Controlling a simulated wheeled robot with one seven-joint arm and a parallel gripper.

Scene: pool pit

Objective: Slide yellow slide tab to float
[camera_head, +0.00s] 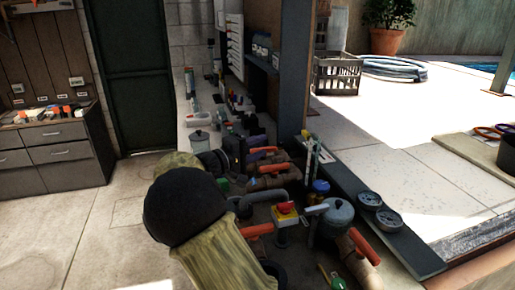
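A small yellow box with a red top (286,213) stands among the pipes in the lower middle of the head view. I cannot make out a slide tab or a float mark on it. Behind it and to the right, a slim upright fixture (311,157) has a small orange-yellow piece (306,133) near its top. It is too small to tell whether that piece is a slide tab. I cannot make out my gripper's fingers in this view.
A large black rounded shape (185,205) with an olive streaked body hides part of the pipework. Orange-handled valves (257,230), a grey lidded pot (338,217) and two round gauges (370,199) crowd around the box. Open floor (60,230) lies at the left.

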